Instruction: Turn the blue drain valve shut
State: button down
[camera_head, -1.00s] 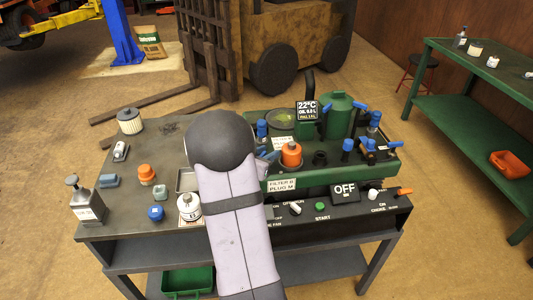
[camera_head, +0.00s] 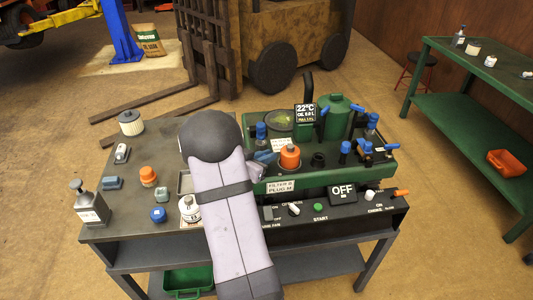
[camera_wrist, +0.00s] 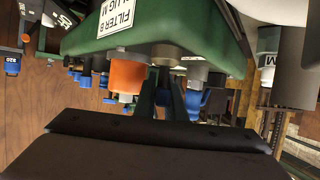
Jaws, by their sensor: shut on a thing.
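The blue drain valve (camera_head: 265,156) shows in part at the tank's left end, beside the orange filter (camera_head: 289,158). The exact contact is hidden by the fingers. In the head view my arm covers the area left of the tank.
Several blue-topped fittings (camera_head: 346,148) stand on the tank to the right. A green bin (camera_head: 188,281) is below.

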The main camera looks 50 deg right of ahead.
jog(key=c, duration=1.8)
grip_release()
jog(key=shift+f+n+t+b, duration=0.1)
jog(key=shift+n+t+b, duration=0.2)
jog(key=shift+b, duration=0.35)
